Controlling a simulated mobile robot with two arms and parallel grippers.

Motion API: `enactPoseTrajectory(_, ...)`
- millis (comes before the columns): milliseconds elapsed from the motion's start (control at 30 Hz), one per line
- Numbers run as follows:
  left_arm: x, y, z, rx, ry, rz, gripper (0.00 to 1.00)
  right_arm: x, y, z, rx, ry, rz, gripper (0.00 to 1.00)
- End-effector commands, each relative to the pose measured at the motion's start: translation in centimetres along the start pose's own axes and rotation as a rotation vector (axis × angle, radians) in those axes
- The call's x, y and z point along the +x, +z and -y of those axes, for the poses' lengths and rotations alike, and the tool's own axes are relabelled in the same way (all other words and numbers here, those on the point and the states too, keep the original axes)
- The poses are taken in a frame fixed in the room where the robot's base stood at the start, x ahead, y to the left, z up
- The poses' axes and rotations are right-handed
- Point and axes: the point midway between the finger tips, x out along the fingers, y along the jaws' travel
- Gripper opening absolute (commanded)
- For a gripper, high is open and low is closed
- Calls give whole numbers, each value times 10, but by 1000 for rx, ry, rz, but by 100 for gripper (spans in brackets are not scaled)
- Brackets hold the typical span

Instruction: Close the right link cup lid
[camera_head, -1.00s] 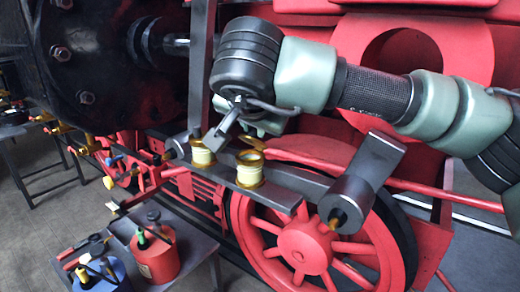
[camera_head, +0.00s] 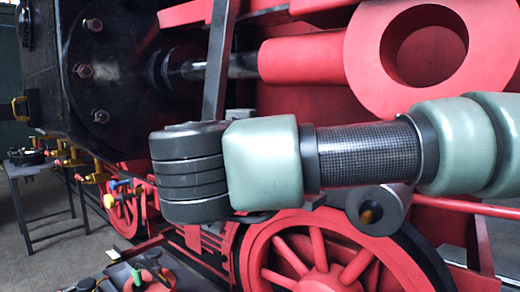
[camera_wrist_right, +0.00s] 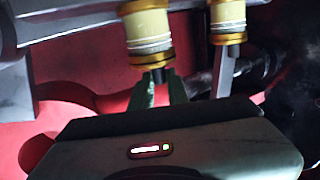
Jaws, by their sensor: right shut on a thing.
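In the right wrist view, which looks upside down, the right link cup (camera_wrist_right: 148,28) is cream with brass bands. The brass band at its gripper end (camera_wrist_right: 151,58) is its rim or lid; I cannot tell them apart. My right gripper (camera_wrist_right: 160,88) has its fingers close at that end, around a small dark stub (camera_wrist_right: 158,75) that seems part of the lid. It is shut on it. The other cup (camera_wrist_right: 228,18) stands beside it, untouched. In the head view my right wrist hides both cups and the gripper. My left gripper is not in view.
A grey bar (camera_wrist_right: 60,35) carries the cups. A red spoked wheel (camera_head: 320,255) lies below my right arm and a dark cylinder (camera_head: 378,207) juts out beside it. Black engine casing (camera_head: 100,60) rises at left. A table (camera_head: 45,170) stands farther left.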

Motion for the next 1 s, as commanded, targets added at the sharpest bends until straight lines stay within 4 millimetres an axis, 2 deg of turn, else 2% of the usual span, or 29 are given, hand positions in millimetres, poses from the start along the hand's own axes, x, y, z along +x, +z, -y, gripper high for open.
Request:
enactPoseTrajectory(133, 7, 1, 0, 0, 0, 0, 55, -1, 5, 1, -15, -2, -18, 0)
enactPoseTrajectory(567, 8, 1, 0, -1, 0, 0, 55, -1, 5, 1, -20, -1, -24, 0)
enactPoseTrajectory(600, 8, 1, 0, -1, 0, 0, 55, -1, 5, 1, -20, -1, -24, 21)
enactPoseTrajectory(667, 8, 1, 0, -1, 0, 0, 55, -1, 5, 1, -20, -1, -24, 37)
enactPoseTrajectory(1000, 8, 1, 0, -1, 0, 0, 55, -1, 3, 1, -16, 0, -27, 37)
